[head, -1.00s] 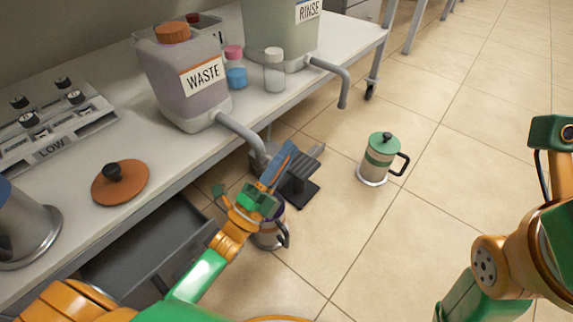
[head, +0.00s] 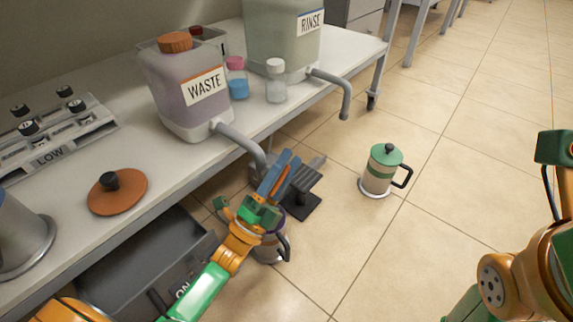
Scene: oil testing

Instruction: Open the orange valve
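No orange valve shows clearly. The WASTE jug (head: 188,92) has an orange cap (head: 174,42) and a grey spout (head: 240,142) that bends down over the table's edge. My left gripper (head: 279,172) is at the lower end of this spout, its blue fingers pointing up and close together. I cannot tell whether they touch or hold anything. The gripper and my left wrist hide part of what is behind them. On my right arm only links show, at the right edge; its gripper is out of view.
A green-lidded pot (head: 382,170) stands on the floor. An orange lid with a black knob (head: 117,192) lies on the table. The RINSE jug (head: 283,40) stands behind. A drawer (head: 137,265) is open.

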